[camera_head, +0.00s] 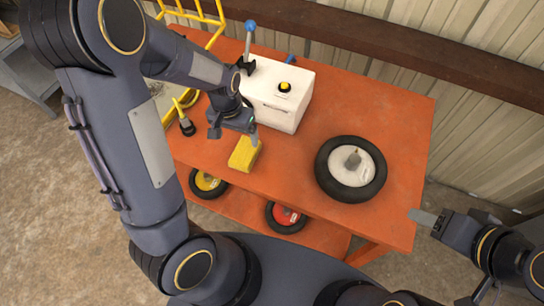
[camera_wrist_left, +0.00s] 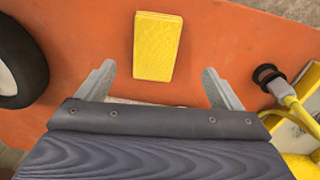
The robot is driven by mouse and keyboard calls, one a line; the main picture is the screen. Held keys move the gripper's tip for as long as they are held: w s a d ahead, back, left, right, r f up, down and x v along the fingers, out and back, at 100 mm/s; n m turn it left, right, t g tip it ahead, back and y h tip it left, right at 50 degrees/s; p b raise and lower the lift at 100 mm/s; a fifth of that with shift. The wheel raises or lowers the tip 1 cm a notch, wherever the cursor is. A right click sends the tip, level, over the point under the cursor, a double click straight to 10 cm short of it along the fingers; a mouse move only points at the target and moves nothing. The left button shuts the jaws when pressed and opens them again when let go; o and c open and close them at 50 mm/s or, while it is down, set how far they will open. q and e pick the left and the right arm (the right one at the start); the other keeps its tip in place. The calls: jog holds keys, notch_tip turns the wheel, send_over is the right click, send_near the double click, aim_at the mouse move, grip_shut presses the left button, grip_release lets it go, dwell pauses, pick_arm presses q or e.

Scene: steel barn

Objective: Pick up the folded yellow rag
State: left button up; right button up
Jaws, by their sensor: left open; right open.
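The folded yellow rag (camera_head: 244,153) lies flat on the orange table (camera_head: 300,170), near its front edge. My left gripper (camera_head: 234,134) is just above and behind the rag in the head view. In the left wrist view the rag (camera_wrist_left: 157,46) shows beyond and between the two spread fingers of the left gripper (camera_wrist_left: 160,88), which is open and empty. The fingers do not touch the rag. My right gripper (camera_head: 425,217) is off the table's right edge, open and empty, and only partly clear to see.
A white box (camera_head: 284,98) with a yellow-and-black knob and a blue-tipped lever (camera_head: 249,45) stand behind the rag. A black-tyred wheel (camera_head: 337,178) lies to the right. A black plug with a yellow cable (camera_head: 186,126) is to the left. Wheels (camera_head: 285,216) sit on the lower shelf.

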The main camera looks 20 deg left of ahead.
aim_at(245, 151)
pick_arm(q)
jog(key=shift+w+d+f+y, duration=0.3)
jog(key=shift+d+f, duration=0.05)
jog(key=shift+f, duration=0.2)
jog(key=shift+w+d+f, duration=0.1)
jog(key=shift+f, duration=0.25)
jog(key=f, duration=0.5)
jog(key=f+p, duration=0.1)
jog(key=f, duration=0.1)
jog(key=shift+w+d+f, duration=0.15)
jog(key=shift+w+f, duration=0.1)
jog(key=shift+f, duration=0.05)
jog(key=c, duration=1.1)
